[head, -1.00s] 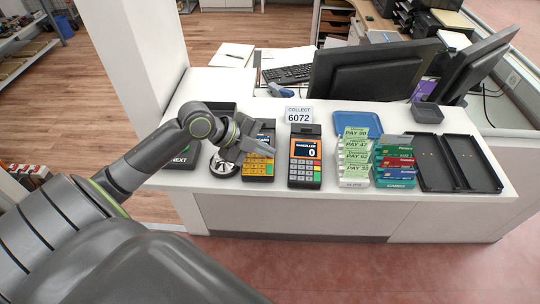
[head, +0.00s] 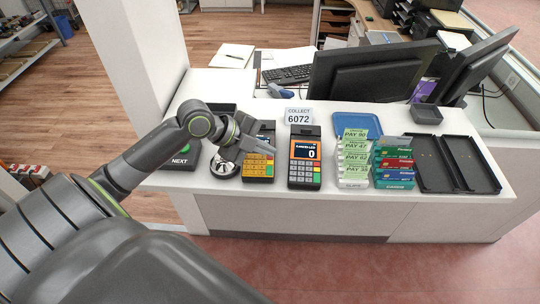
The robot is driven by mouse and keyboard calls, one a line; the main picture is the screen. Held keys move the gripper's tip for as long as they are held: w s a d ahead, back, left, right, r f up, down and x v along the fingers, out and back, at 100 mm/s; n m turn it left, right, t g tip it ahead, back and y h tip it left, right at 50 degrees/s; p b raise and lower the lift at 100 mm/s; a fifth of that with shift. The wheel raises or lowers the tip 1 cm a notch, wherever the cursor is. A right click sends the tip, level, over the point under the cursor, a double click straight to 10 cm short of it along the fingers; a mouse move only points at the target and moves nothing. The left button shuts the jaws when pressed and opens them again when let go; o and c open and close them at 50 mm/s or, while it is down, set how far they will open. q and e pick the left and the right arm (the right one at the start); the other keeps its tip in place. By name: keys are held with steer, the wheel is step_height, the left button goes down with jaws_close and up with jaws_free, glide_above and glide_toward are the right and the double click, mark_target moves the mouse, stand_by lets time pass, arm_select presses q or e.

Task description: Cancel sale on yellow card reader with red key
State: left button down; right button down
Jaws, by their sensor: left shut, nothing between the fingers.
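The yellow card reader (head: 257,171) lies on the white counter, left of an orange card reader (head: 305,150). My left gripper (head: 270,149) is shut and empty over the upper part of the yellow reader and covers part of its screen. I cannot tell whether it touches the reader. The yellow reader's lower keypad shows, but its red key is too small to make out. The orange reader's screen seems to read "CANCELLED" above a 0. My right gripper is not in view.
A "COLLECT 6072" sign (head: 299,116) stands behind the readers. A silver bell (head: 225,167) and a "NEXT" device (head: 181,160) are to the left. Green pay slips (head: 354,158), card boxes (head: 394,174) and a black tray (head: 455,165) are to the right. Monitors (head: 368,73) stand behind.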

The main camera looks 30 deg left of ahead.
mark_target(265, 165)
arm_select(q)
steer(key=shift+r, duration=0.1)
steer(key=r+p, duration=0.2)
steer(key=r, duration=0.1)
steer(key=s+r+p, duration=0.1)
steer(key=p, duration=0.1)
steer(key=shift+d+r, duration=0.3)
steer(key=shift+r, duration=0.1)
